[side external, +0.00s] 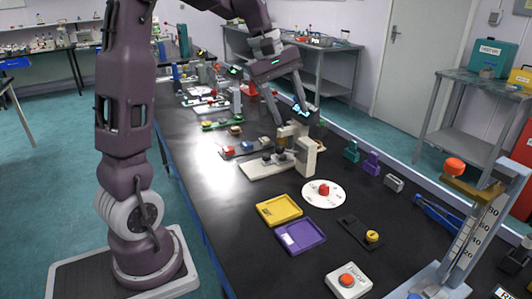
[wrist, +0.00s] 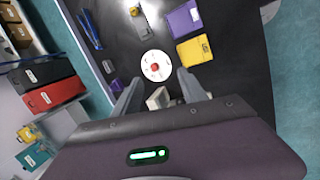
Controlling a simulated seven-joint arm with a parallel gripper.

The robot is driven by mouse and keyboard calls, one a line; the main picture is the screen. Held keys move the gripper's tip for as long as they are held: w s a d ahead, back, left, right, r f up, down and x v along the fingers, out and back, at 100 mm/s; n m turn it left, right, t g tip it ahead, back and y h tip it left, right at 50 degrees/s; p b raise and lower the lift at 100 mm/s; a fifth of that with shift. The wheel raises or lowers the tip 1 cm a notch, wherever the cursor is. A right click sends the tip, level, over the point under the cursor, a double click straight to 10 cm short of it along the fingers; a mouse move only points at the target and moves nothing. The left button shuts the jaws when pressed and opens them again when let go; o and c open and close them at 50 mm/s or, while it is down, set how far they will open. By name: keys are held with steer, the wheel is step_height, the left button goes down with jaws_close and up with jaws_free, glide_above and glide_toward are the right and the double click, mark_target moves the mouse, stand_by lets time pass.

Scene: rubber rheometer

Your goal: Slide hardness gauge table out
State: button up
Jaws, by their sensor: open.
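A cream bench instrument, which looks like the hardness gauge (side external: 305,157), stands on the black bench in the side view. It has a dark display on top and a low flat base (side external: 258,171) reaching left, with dark parts on it. I cannot tell which part is its sliding table. My gripper (side external: 291,112) is open and empty, above and around the far side of the gauge's head. In the wrist view my gripper (wrist: 158,90) has its fingers apart, with a small pale part of an instrument (wrist: 158,99) between them. The rest of it is hidden by my gripper.
A white disc with a red knob (side external: 324,190), a yellow tray (side external: 280,209) and a purple tray (side external: 301,236) lie nearer on the bench. Green and purple holders (side external: 371,163) stand to the right. A block rack (side external: 245,148) is just behind left.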

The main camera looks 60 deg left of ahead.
steer(key=w+a+f+n, duration=0.2)
steer(key=a+f+n, duration=0.25)
steer(key=a, duration=0.25)
steer(key=w+a+f+n, duration=0.3)
steer(key=a+f, duration=0.2)
steer(key=a, duration=0.3)
steer(key=n+h, duration=0.1)
steer(key=n, duration=0.3)
glide_toward(266, 155)
step_height(266, 155, down, 2)
steer(key=x, duration=0.6)
steer(key=shift+w+d+r, duration=0.1)
steer(key=shift+w+d, duration=0.1)
steer(key=shift+w, duration=0.15)
steer(key=shift+w+d+f, duration=0.1)
steer(key=shift+f, duration=0.15)
steer(key=shift+c, duration=0.4)
jaws_close()
